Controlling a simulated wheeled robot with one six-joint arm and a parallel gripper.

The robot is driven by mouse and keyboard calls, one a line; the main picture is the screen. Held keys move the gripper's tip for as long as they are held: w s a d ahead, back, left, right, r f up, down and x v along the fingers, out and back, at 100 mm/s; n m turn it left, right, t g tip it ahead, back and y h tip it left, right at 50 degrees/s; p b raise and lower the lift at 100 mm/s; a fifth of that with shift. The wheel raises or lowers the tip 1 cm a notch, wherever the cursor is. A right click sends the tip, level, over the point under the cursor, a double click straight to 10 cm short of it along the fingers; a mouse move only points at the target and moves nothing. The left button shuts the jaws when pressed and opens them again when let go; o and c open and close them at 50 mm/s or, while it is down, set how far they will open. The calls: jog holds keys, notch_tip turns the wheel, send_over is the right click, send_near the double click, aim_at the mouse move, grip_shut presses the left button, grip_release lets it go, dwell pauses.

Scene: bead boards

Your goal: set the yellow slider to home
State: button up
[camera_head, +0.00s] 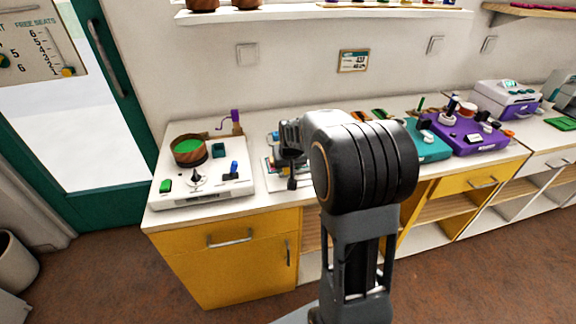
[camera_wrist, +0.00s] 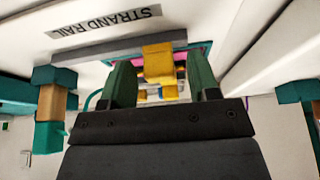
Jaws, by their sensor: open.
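A yellow slider (camera_wrist: 158,62) sits at a grey rail (camera_wrist: 115,47) in the wrist view, below a label reading STRAND RAIL. My gripper (camera_wrist: 162,78) is open, with one dark green finger on each side of the yellow slider. I cannot tell whether the fingers touch it. More yellow, white and pink pieces show between and behind the fingers, partly hidden. No home mark can be made out. In the head view my arm covers most of the board (camera_head: 272,178) near my wrist, and my fingertips cannot be made out.
Teal and tan posts (camera_wrist: 50,108) stand left of my gripper, and a teal part (camera_wrist: 294,91) is at right. On the counter, a white board (camera_head: 210,193) with a bowl and knobs stands left. Teal (camera_head: 432,150) and purple (camera_head: 480,147) boards stand right.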

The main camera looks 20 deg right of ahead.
grip_shut()
dwell(0.4)
